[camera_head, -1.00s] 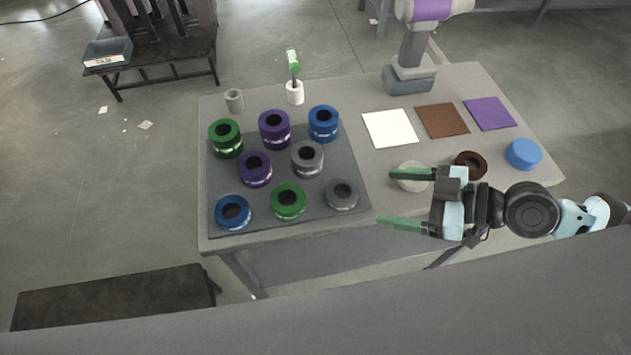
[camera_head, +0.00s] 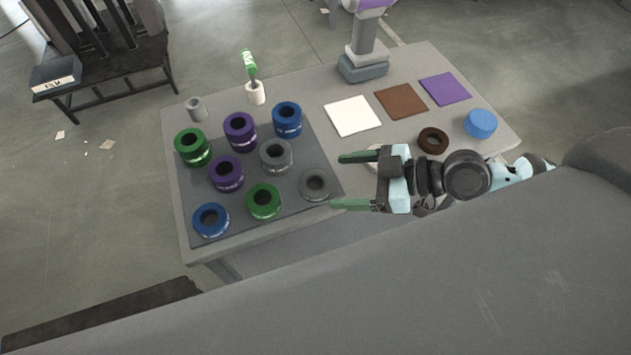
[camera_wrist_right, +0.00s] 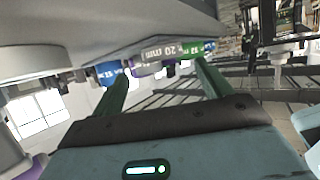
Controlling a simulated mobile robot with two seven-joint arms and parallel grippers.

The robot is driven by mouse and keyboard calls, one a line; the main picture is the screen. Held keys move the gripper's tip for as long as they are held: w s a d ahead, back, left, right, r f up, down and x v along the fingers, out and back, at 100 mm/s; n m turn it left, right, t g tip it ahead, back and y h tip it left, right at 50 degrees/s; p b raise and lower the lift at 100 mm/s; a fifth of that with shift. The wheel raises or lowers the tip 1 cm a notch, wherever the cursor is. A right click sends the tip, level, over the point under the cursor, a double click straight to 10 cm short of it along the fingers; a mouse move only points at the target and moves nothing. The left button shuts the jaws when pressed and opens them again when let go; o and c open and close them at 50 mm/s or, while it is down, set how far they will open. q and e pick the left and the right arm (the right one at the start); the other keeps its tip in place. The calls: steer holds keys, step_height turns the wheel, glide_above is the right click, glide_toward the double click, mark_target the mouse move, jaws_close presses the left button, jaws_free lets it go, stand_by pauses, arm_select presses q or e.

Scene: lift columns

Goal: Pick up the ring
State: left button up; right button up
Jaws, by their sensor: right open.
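The brown ring (camera_head: 433,140) lies flat on the right part of the table, behind my right arm. Ring-shaped pieces with dark centre holes stand on the dark mat: green (camera_head: 263,201), blue (camera_head: 211,219), purple (camera_head: 226,173) and grey (camera_head: 314,184). My right gripper (camera_head: 338,181) is open and empty. Its green fingers point left, with the tips just right of the front grey ring, apart from it. In the right wrist view, its fingers (camera_wrist_right: 161,88) spread below blue, grey and green pieces; one label reads 20 mm. My left gripper is not in view.
White (camera_head: 352,116), brown (camera_head: 400,101) and purple (camera_head: 445,89) squares lie at the back right, near a blue disc (camera_head: 480,122). A pale round piece (camera_head: 374,156) is partly hidden by my gripper. A green-handled tool (camera_head: 250,67) stands in a white holder behind the mat.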

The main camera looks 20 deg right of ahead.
mark_target(307, 183)
steer(key=shift+w+a+p, duration=0.2)
steer(key=shift+a+p, duration=0.2)
steer(key=shift+a, duration=0.1)
steer(key=p+x, duration=0.1)
steer(key=x, duration=0.2)
steer(key=shift+a+f, duration=0.1)
steer(key=shift+a, duration=0.2)
steer(key=shift+w+a+f, duration=0.1)
steer(key=shift+a+f, duration=0.1)
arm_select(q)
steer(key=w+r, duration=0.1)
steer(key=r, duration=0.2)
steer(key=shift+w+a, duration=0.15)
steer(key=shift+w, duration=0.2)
arm_select(e)
steer(key=c, duration=1.1)
